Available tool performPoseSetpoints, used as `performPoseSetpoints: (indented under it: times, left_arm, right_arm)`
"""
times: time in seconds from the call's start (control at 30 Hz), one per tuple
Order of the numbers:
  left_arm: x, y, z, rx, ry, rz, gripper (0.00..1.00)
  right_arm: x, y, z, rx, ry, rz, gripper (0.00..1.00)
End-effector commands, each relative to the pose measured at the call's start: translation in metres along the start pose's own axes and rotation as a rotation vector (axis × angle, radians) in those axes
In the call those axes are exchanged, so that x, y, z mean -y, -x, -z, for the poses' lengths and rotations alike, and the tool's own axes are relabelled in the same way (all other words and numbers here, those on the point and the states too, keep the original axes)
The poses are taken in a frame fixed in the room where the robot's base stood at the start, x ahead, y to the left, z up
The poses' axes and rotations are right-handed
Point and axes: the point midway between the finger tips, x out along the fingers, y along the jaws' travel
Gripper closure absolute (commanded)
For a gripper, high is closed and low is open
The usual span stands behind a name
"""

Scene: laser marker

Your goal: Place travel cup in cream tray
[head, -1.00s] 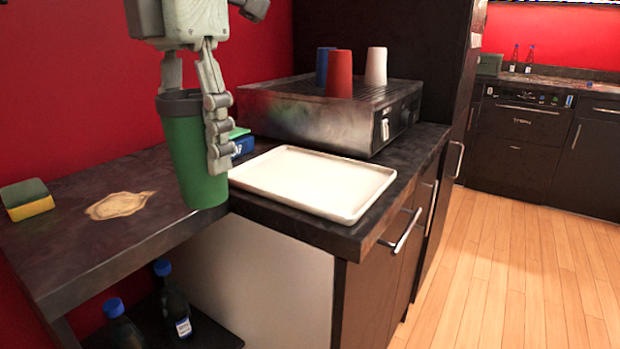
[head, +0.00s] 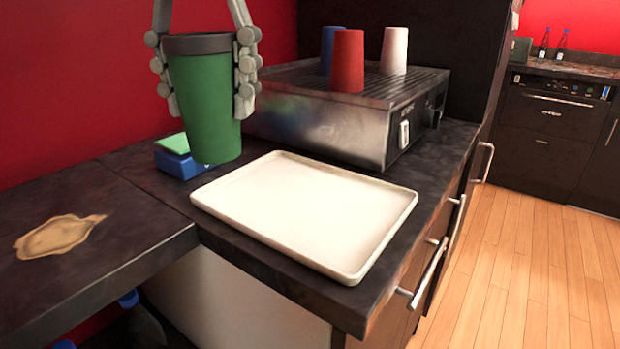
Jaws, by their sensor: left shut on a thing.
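The travel cup (head: 203,112) is green with a dark grey rim and hangs upright in the head view, left of centre. My left gripper (head: 208,88) is shut on it, with fingers on both sides of its upper part. The cup appears in front of the counter's back left area, above the counter. The cream tray (head: 311,212) is a shallow, empty rectangle lying on the dark counter, to the right of the cup and lower in the picture. My right gripper does not show.
A metal grill-topped machine (head: 330,135) stands behind the tray, with blue (head: 328,45), red (head: 347,62) and white (head: 393,50) cups on top. A blue and green box-like item (head: 178,160) sits behind the held cup. A tan spill (head: 55,237) marks the left counter.

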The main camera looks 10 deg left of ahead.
Motion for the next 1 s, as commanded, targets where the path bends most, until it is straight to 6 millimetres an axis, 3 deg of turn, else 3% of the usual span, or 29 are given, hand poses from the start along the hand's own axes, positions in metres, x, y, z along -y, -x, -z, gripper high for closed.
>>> performPoseSetpoints:
  times: [0.03, 0.27, 0.43, 0.67, 0.9, 1.0]
  left_arm:
    - [0.011, -0.011, -0.005, -0.006, -0.004, 0.000, 0.57]
    - [0.057, -0.040, -0.029, -0.006, -0.004, 0.001, 0.57]
    - [0.082, -0.055, -0.043, -0.003, -0.001, 0.000, 0.57]
    - [0.091, -0.067, -0.049, -0.001, 0.000, 0.001, 0.57]
    - [0.090, -0.099, -0.048, -0.001, 0.002, 0.002, 0.57]
    - [0.091, -0.102, -0.049, 0.000, 0.002, 0.003, 0.57]
  right_arm:
    - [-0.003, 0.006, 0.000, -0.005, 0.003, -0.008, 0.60]
    - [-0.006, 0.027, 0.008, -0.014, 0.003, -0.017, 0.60]
    - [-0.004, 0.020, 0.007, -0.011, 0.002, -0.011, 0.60]
    - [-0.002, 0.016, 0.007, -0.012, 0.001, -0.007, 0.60]
    - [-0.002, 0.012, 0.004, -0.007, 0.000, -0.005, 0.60]
    - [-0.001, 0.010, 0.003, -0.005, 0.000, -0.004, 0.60]
